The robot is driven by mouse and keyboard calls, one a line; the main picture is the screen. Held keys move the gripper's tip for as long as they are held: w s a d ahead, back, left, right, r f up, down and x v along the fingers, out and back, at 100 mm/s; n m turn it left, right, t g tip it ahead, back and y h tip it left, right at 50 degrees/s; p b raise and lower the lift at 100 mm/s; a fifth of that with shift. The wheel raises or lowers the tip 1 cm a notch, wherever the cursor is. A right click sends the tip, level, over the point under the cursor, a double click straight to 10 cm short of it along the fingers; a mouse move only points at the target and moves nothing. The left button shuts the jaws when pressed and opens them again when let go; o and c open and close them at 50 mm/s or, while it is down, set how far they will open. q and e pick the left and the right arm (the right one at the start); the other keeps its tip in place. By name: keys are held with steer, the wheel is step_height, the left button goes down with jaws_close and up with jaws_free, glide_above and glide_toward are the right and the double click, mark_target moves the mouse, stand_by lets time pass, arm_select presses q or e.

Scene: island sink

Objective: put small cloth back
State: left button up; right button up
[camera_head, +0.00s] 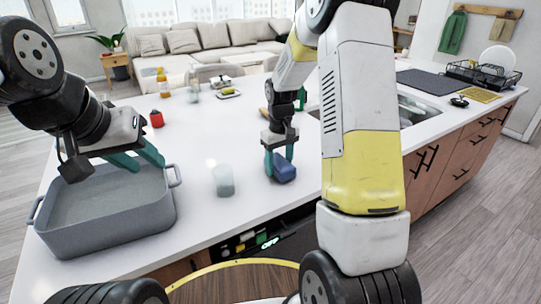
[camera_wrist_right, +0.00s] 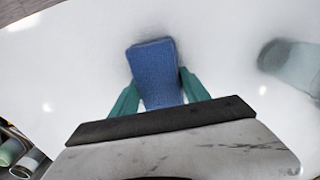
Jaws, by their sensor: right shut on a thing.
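The small blue cloth (camera_head: 285,171), folded into a block-like shape, is at the white island top left of the sink. My right gripper (camera_head: 275,172) points down with its teal fingers shut on it. In the right wrist view the cloth (camera_wrist_right: 152,62) sits between the two fingers of the right gripper (camera_wrist_right: 158,82). I cannot tell whether it touches the counter. My left gripper (camera_head: 145,160) is open and empty above the grey roasting pan (camera_head: 105,235). The sink (camera_head: 415,108) is partly hidden by my right arm.
A clear glass (camera_head: 223,181) stands left of the cloth and also shows in the right wrist view (camera_wrist_right: 290,68). A dish rack (camera_head: 482,74), a dark mat (camera_head: 432,82) and a yellow cloth (camera_head: 481,95) lie at the far right.

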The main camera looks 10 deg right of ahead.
mark_target(279, 162)
steer(key=shift+f, duration=0.25)
steer(key=o, duration=1.5)
steer(key=shift+c, duration=0.2)
step_height(279, 162, up, 12)
steer(key=s+r+m+t+y, duration=0.1)
steer(key=s+r+t, duration=0.2)
steer(key=s+r, duration=0.65)
steer(key=s+a+r+m+t+y, duration=0.1)
steer(key=s+a+m+t, duration=0.1)
steer(key=s, duration=1.2)
steer(key=shift+s+r+t, duration=0.15)
steer(key=shift+s+t, duration=0.2)
steer(key=shift+t, duration=0.25)
steer(key=shift+a, duration=0.1)
